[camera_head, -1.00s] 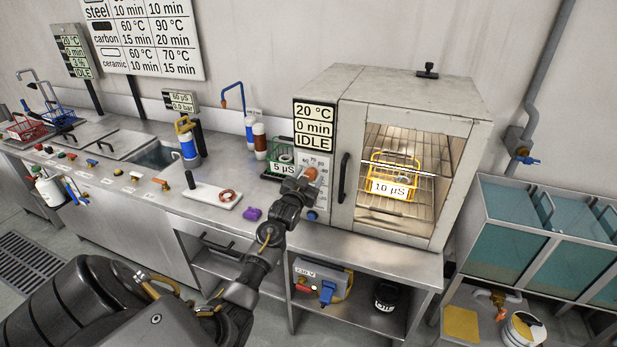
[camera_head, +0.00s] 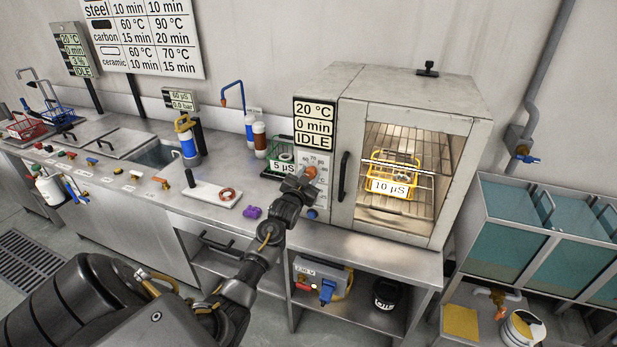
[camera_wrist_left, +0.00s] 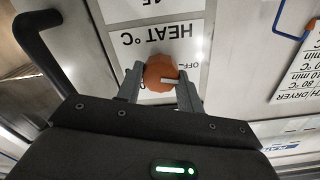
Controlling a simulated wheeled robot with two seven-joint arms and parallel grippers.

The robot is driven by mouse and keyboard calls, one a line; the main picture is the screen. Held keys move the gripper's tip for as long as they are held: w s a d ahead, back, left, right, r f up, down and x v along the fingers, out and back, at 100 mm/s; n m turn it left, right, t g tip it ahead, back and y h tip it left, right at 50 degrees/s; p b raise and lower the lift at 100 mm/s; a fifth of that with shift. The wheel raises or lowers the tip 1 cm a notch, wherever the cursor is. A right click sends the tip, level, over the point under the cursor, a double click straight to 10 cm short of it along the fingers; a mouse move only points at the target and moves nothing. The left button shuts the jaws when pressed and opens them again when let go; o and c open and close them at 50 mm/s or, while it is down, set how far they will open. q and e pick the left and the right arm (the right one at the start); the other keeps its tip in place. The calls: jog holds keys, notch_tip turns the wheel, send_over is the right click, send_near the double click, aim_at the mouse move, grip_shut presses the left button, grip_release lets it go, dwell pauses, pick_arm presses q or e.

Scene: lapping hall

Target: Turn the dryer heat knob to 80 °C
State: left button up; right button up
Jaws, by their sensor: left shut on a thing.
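The dryer (camera_head: 410,100) is a grey steel cabinet with a glass door at the right of the bench. Its display (camera_head: 314,124) reads 20 °C, 0 min and IDLE. The orange heat knob (camera_head: 311,172) is on the front panel below the display. My left gripper (camera_head: 305,180) reaches it from the front. In the left wrist view the gripper (camera_wrist_left: 160,80) is shut on the orange knob (camera_wrist_left: 159,70), one finger on each side. The "HEAT °C" label shows upside down above it, with "OFF" partly visible. The knob's other scale marks are mostly hidden. My right gripper is not in view.
A yellow basket (camera_head: 394,178) labelled 10 µS stands inside the lit dryer. The dryer's black door handle (camera_head: 344,178) is just right of the knob. A blue knob (camera_head: 312,214) is below. A green basket (camera_head: 280,162) labelled 5 µS stands left of the dryer.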

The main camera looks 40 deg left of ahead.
pick_arm(q)
jog(key=m, duration=1.1)
jog(key=shift+f+m, duration=0.1)
jog(key=shift+m, duration=0.2)
jog(key=m+p, duration=0.1)
jog(key=m, duration=1)
jog(key=shift+p, duration=0.4)
jog(key=shift+f, duration=0.1)
jog(key=o, duration=1)
